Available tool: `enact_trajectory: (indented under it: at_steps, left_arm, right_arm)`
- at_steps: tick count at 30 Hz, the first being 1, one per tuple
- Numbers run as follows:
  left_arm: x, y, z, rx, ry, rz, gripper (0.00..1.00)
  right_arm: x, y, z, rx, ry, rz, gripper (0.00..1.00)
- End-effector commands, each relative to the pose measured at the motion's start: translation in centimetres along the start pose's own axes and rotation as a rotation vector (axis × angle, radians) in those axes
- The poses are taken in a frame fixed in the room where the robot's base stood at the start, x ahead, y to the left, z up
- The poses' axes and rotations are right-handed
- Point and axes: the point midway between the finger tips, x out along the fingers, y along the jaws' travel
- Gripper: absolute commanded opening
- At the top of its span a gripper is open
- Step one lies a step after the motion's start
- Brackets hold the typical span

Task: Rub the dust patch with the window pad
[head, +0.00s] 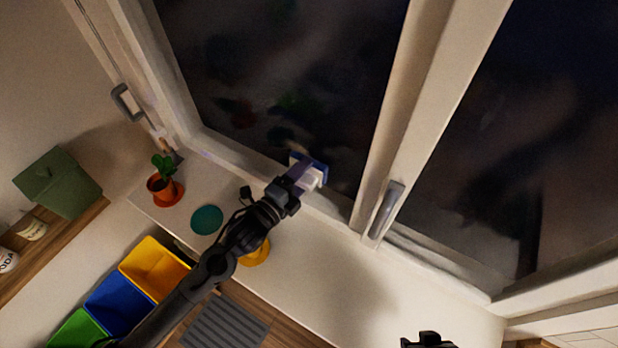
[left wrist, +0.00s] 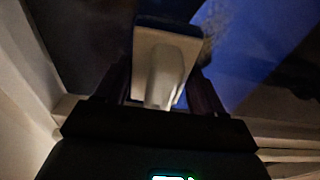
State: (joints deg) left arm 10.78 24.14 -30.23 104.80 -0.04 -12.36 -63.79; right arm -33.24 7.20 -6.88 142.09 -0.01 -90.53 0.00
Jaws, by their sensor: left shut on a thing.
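My left gripper (head: 297,180) is shut on the window pad (head: 312,176), a white block with a blue face. The gripper holds it at the lower part of the left window pane (head: 290,70). In the left wrist view the pad's white back and grip (left wrist: 165,65) sit between the two fingers (left wrist: 160,90). The pad looks close to the glass; I cannot tell if it touches. A faint greyish smudge, perhaps the dust patch (left wrist: 208,25), shows just beside the pad in the left wrist view. My right gripper (head: 428,341) is at the bottom edge, mostly cut off.
A potted plant (head: 163,184) on an orange saucer, a teal disc (head: 207,220) and a yellow thing (head: 256,253) are on the white sill (head: 330,260). Yellow (head: 155,268), blue (head: 118,303) and green bins stand below. A window handle (head: 386,209) juts out right of the pad.

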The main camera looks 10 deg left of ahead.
Motion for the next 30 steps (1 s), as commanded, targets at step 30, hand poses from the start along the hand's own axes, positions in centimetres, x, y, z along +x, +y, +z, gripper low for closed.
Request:
enact_trajectory:
  at_steps: [30]
  left_arm:
    - [-0.7,-0.1,5.3,0.002,-0.004,-0.003,0.44]
  right_arm:
    - [-0.2,-0.2,-0.1,0.009,0.001,-0.007,0.43]
